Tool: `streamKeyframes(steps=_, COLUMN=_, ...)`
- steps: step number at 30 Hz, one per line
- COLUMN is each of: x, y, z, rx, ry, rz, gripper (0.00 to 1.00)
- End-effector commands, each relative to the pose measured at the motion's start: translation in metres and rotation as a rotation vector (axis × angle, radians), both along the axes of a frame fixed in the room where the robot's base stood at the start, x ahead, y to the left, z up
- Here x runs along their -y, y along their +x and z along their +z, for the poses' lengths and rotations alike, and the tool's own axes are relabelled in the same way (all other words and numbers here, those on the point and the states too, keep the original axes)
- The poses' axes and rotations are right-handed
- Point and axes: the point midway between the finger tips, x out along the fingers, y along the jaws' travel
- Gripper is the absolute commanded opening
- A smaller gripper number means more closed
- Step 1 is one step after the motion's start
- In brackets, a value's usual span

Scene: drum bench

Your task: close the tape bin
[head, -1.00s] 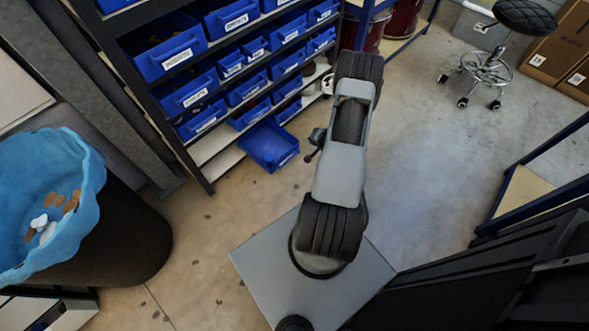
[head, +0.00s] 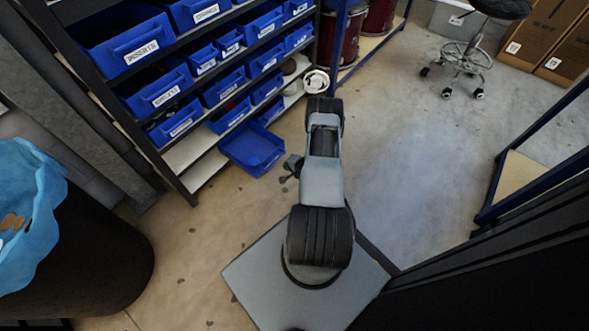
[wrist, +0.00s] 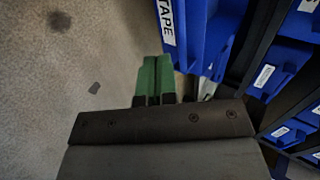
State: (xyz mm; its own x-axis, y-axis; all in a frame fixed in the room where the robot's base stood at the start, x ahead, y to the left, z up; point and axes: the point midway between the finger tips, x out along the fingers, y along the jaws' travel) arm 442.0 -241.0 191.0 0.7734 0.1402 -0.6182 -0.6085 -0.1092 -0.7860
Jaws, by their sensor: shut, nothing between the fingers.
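The tape bin (head: 253,148) is a blue tray at the bottom of the shelf rack, sticking out over the floor in the head view. In the wrist view the tape bin (wrist: 188,35) shows at the top, its white label reading TAPE. My gripper (wrist: 155,60) has green fingers that are together with nothing between them. In the wrist view the fingertips lie just left of and below the bin's front; I cannot tell whether they touch it. In the head view the fingers are hard to make out.
The shelf rack (head: 140,135) holds several other blue labelled bins, pushed in. A black waste bin (head: 95,255) with a blue liner (head: 30,200) stands at the left. A stool (head: 460,55) and cardboard boxes (head: 555,45) are at the back right. Open floor (head: 405,180) lies right of my arm.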

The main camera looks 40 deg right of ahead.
Motion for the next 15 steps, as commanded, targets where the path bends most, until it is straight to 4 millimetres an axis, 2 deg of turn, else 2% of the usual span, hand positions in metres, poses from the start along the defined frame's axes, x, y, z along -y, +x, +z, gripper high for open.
streamKeyframes(steps=1, x=-0.002, y=0.008, z=-0.006, rx=0.001, ry=-0.002, rz=0.003, gripper=0.0)
streamKeyframes(steps=6, x=-0.005, y=0.027, z=-0.008, rx=0.0, ry=-0.002, rz=0.002, gripper=0.0)
streamKeyframes(steps=15, x=-0.007, y=0.04, z=-0.009, rx=0.0, ry=-0.001, rz=0.0, gripper=0.0)
